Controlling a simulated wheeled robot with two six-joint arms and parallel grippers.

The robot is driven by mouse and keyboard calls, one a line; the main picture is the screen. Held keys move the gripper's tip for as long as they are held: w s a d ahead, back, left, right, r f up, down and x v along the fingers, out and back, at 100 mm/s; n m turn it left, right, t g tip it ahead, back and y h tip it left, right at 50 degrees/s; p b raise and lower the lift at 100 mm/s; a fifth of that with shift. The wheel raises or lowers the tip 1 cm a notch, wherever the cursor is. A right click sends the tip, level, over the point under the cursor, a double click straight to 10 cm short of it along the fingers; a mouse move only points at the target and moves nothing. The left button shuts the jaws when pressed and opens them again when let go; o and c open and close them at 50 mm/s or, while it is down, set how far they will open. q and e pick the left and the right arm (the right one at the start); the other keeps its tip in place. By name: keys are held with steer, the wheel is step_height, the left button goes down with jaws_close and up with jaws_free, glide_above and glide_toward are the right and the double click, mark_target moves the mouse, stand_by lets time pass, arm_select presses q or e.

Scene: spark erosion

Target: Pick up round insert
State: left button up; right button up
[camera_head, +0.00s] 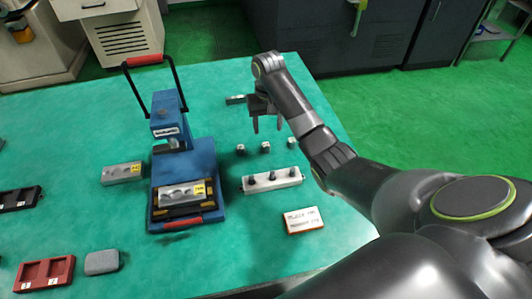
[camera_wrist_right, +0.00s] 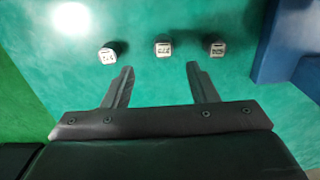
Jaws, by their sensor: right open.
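Three small grey pieces with pale, marked tops stand in a row on the green table. In the head view they are the left piece (camera_head: 240,149), the middle piece (camera_head: 265,147) and the right piece (camera_head: 291,170). The wrist view shows all three (camera_wrist_right: 106,55) (camera_wrist_right: 162,48) (camera_wrist_right: 217,50) just beyond the fingertips. Their marks are too small to read, so I cannot tell which is the round insert. My right gripper (camera_head: 267,124) is open and empty, pointing down above the row; it also shows in the wrist view (camera_wrist_right: 160,69), apart from the pieces. My left gripper is out of view.
A blue press (camera_head: 206,165) with a tall handle stands left. A red tray (camera_head: 45,273) and grey block (camera_head: 102,262) lie at front left.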

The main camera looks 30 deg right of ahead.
mark_target(266, 145)
steer(key=shift+f, duration=0.8)
steer(key=shift+a+f+p, duration=0.1)
steer(key=shift+f+p, duration=0.25)
steer(key=shift+f, duration=0.5)
steer(key=f, duration=0.3)
steer(key=shift+a+f, duration=0.2)
steer(key=shift+f, duration=0.15)
steer(key=shift+w+f, duration=0.1)
steer(key=shift+f, duration=0.4)
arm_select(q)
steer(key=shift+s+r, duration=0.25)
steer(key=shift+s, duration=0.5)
arm_select(e)
jaws_close()
